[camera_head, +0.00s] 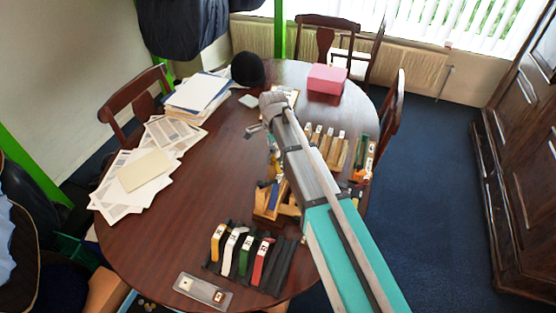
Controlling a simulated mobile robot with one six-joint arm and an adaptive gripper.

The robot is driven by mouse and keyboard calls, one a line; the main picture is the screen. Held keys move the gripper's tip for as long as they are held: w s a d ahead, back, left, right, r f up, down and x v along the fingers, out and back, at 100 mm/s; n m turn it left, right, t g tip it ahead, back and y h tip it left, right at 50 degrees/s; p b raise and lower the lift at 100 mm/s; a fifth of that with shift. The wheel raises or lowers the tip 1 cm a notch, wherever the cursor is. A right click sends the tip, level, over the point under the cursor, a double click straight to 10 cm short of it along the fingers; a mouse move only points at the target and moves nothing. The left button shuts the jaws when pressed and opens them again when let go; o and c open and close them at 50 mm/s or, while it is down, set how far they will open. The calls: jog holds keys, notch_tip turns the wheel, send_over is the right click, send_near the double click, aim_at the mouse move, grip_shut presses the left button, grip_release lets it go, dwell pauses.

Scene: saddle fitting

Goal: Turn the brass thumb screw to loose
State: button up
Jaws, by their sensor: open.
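My arm reaches from the lower right across the table, and its grey wrist bends over the table's middle. A small part of my gripper (254,130) shows just left of the wrist; it is open, and nothing shows between its fingers. A wooden fixture (268,204) with a blue piece (274,194) stands below it in the picture, partly hidden behind my arm. Yellow parts show along the arm's left side. I cannot make out the brass thumb screw; it is too small or hidden by the arm.
A black rack (281,266) holds several coloured, labelled pieces at the front. A clear tray (203,292) lies at the front edge. Wooden labelled blocks (335,152) stand right of my arm. Papers (148,172), a black hat (248,69) and a pink box (326,79) lie farther off. The table's left middle is clear.

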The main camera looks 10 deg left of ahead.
aim_at(274, 157)
jog(key=shift+f+b, duration=1.6)
jog(key=shift+f, duration=0.3)
